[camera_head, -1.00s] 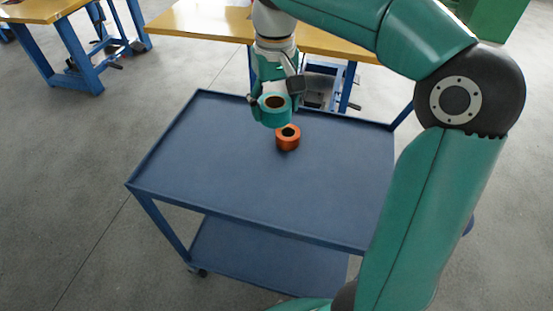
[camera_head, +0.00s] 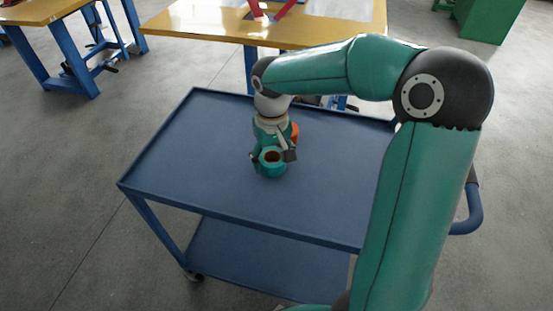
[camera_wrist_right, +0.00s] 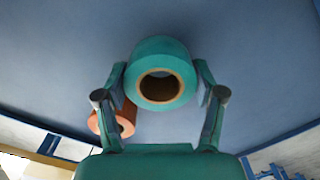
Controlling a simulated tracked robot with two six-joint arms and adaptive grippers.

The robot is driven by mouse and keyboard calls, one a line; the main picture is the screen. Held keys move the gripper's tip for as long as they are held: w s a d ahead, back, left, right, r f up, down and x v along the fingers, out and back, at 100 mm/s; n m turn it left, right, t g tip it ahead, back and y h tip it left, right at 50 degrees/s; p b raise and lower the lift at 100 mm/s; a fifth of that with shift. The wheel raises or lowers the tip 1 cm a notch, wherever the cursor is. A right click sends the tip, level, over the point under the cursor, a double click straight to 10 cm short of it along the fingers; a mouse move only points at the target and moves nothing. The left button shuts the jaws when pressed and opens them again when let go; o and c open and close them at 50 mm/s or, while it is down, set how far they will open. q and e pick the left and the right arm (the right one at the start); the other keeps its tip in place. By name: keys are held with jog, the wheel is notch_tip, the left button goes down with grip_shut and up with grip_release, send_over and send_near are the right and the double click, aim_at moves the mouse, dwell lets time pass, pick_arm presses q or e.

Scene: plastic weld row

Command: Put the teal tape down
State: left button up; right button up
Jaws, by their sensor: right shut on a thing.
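The teal tape (camera_head: 271,168) is a roll with a brown core, low over or on the blue cart's top (camera_head: 200,160); I cannot tell whether it touches. My right gripper (camera_head: 272,158) is shut on it. In the right wrist view the teal tape (camera_wrist_right: 161,58) sits between the two fingers of the right gripper (camera_wrist_right: 161,85). The left gripper is not in view.
An orange tape roll (camera_head: 295,132) is on the cart just behind my gripper, partly hidden; it also shows in the right wrist view (camera_wrist_right: 118,122). The cart top is clear to the left and front. A yellow-topped workbench (camera_head: 200,24) stands behind.

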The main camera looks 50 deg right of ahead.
jog(key=shift+f, duration=0.6)
jog(key=o, duration=1.2)
jog(key=shift+r, duration=0.1)
notch_tip(320, 180, up, 12)
jog(key=p, duration=0.2)
